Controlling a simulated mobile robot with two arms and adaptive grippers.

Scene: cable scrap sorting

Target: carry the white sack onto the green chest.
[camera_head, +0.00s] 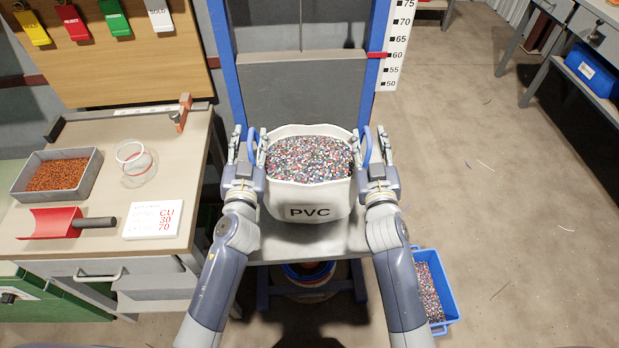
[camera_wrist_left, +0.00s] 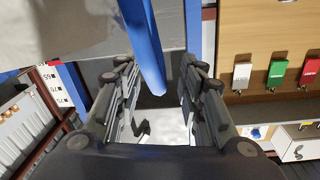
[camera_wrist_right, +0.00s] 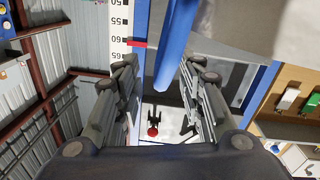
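The white sack (camera_head: 310,202), marked PVC and full of mixed coloured granules, stands upright on a grey platform. A blue loop handle shows on each side of it. My left gripper (camera_head: 246,148) is open at the sack's left handle (camera_wrist_left: 147,50); in the left wrist view the handle lies between the spread fingers, with gaps beside it. My right gripper (camera_head: 373,150) is open at the right handle (camera_head: 367,147), which lies between its spread fingers in the right wrist view (camera_wrist_right: 177,45). A green chest-like surface (camera_head: 50,303) shows at the lower left, partly hidden under the bench.
A workbench (camera_head: 185,165) at the left holds a tray of copper-coloured granules (camera_head: 95,163), a glass jar, a red scoop and a card. Blue uprights (camera_head: 223,60) stand behind the sack. A blue crate (camera_head: 446,290) sits on the floor at right. Open floor lies further right.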

